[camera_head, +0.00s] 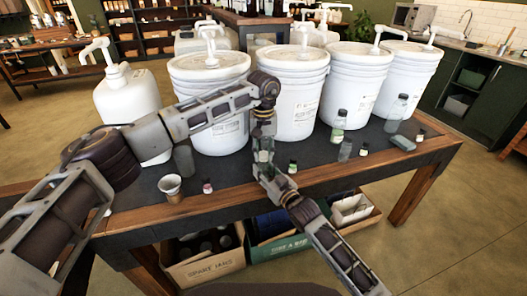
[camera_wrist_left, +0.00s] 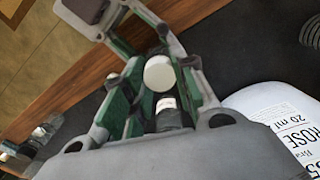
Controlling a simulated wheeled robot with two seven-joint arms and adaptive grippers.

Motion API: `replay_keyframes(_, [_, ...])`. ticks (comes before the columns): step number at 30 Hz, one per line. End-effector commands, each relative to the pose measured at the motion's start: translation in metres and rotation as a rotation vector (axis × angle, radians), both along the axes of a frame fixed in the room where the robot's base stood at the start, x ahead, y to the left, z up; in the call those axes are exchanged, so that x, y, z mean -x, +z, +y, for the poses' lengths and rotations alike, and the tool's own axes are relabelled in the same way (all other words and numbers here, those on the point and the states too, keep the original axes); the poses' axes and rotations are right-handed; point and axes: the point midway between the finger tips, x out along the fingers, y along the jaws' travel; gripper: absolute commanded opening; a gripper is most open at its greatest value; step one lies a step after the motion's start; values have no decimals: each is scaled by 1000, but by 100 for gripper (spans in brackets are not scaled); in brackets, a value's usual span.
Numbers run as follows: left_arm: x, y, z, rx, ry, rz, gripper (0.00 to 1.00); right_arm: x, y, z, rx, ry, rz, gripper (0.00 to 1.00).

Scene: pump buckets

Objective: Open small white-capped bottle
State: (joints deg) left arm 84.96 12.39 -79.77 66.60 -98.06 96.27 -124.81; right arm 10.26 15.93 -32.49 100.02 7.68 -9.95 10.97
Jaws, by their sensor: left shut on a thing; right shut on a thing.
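The small white-capped bottle shows in the left wrist view as a round white cap (camera_wrist_left: 159,73) above a dark glass body with a pale label (camera_wrist_left: 166,104). My left gripper (camera_head: 264,152), coming down from above in the head view, has its green-padded fingers (camera_wrist_left: 155,90) closed around the bottle. My right gripper (camera_head: 266,170) reaches in from the lower right and meets the left one over the front part of the table. Both are shut on the bottle. Which fingers grip the cap and which the body is not clear. The grippers largely hide the bottle in the head view.
Several white pump buckets (camera_head: 296,98) line the back of the table. A white jug with a pump (camera_head: 127,105) stands left. A metal cup (camera_head: 171,186), small bottles (camera_head: 207,187) (camera_head: 292,168) and taller clear bottles (camera_head: 338,128) stand nearby. Crates (camera_head: 205,268) sit below.

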Motion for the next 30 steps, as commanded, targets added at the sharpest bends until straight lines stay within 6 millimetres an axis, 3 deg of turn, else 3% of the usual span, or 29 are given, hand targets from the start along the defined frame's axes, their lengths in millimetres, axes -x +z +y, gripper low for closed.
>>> replay_keyframes(30, [0,0,1,2,822,3,0,0,-1,0,1,0,2,0])
